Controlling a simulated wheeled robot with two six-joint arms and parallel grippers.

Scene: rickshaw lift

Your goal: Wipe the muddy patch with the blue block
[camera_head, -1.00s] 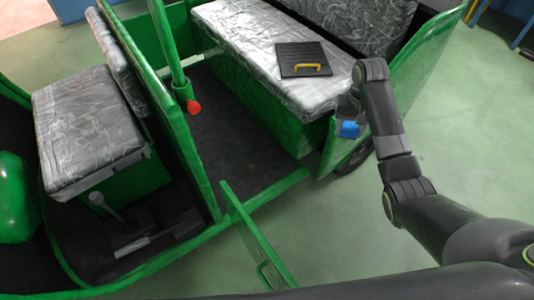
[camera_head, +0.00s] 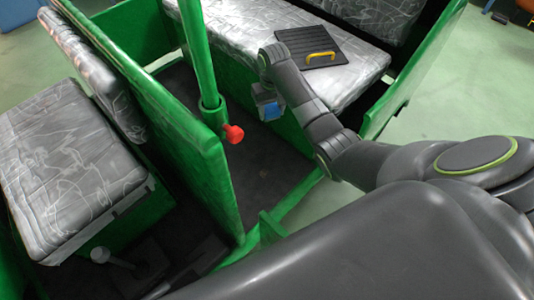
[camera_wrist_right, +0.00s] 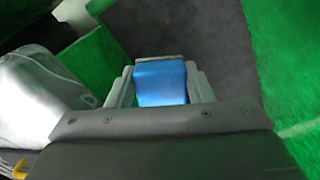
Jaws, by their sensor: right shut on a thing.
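My right gripper (camera_head: 268,102) is shut on the blue block (camera_head: 273,111). It holds the block above the dark floor (camera_head: 260,165) of the green rickshaw, in front of the passenger bench. In the right wrist view the block (camera_wrist_right: 160,82) sits between the two pale fingers, with the grey floor beyond it. I cannot make out a muddy patch in either view; it may be hidden or too faint to tell. My left gripper is out of view.
A green post (camera_head: 198,55) with a red knob (camera_head: 233,133) and a green partition (camera_head: 170,120) stand left of my right gripper. A black panel with a yellow handle (camera_head: 320,56) lies on the silver bench (camera_head: 235,35). The driver's seat (camera_head: 70,165) is at left.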

